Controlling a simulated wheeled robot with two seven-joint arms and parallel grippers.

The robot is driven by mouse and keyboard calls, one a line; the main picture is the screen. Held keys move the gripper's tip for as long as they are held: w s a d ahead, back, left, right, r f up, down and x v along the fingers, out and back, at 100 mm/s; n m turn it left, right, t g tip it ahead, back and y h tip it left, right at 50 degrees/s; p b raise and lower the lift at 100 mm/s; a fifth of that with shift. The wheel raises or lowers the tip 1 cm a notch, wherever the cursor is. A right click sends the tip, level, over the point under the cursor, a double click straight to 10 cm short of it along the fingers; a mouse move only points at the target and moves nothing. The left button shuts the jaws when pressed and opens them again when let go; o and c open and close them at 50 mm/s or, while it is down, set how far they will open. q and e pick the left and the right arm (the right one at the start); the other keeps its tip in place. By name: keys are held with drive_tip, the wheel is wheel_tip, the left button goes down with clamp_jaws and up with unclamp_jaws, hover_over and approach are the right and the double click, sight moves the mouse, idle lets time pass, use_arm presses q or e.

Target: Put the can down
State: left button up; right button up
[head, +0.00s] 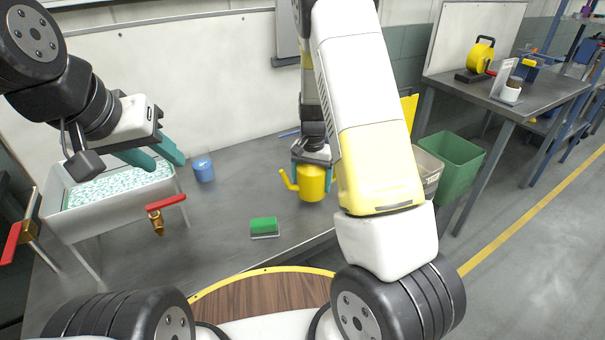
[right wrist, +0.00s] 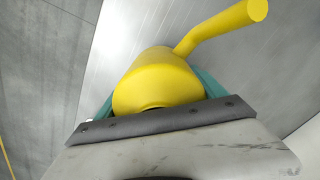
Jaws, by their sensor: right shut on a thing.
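The yellow can (head: 311,184) with its long spout pointing left is over the right part of the grey table (head: 228,212). My right gripper (head: 313,170) reaches down from above and is shut on the can. In the right wrist view, the can (right wrist: 158,82) sits between the teal fingers, with its spout towards the upper right. The can looks about upright. I cannot tell whether its base touches the table.
A green sponge (head: 263,226) lies on the table left of and nearer than the can. A blue cup-like object (head: 203,170) stands further left. The white tub (head: 118,206) has red-handled valves. A green bin (head: 452,160) stands beyond the table's right edge. The table's middle is clear.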

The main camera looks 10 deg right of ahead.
drive_tip(key=shift+s+f, duration=0.1)
drive_tip(key=shift+f, duration=1.4)
drive_tip(key=shift+f, duration=0.25)
drive_tip(key=o, duration=1.5)
drive_tip(key=shift+r, duration=0.1)
